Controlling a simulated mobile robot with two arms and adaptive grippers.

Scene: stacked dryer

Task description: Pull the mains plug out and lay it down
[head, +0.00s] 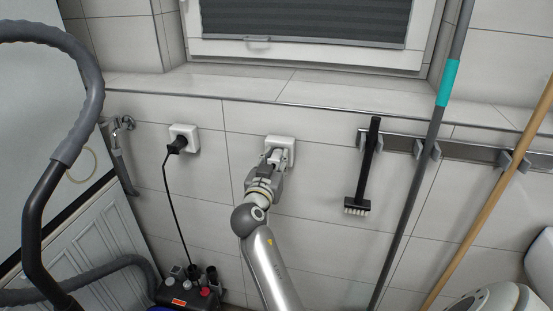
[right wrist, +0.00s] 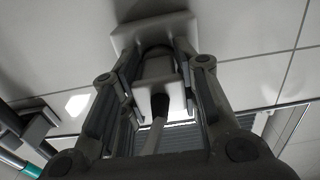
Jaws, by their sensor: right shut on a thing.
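A white wall socket (head: 288,142) is on the tiled wall below the window sill, and its plate also shows at the top of the right wrist view (right wrist: 150,32). My right gripper (head: 274,160) is at this socket, its fingers shut on both sides of a pale plug (right wrist: 158,98). The plug's cable (right wrist: 155,135) runs back between the fingers. The plug is at the socket face; its pins are hidden, so I cannot tell how far in it sits. In the head view the gripper covers most of the plug. My left gripper is not in view.
A second socket (head: 189,130) to the left holds a black plug (head: 176,145) whose cable drops to a dark device (head: 190,290). A grey hose (head: 85,120) loops at the left. A brush (head: 364,180) and poles (head: 430,150) hang from a rail at the right.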

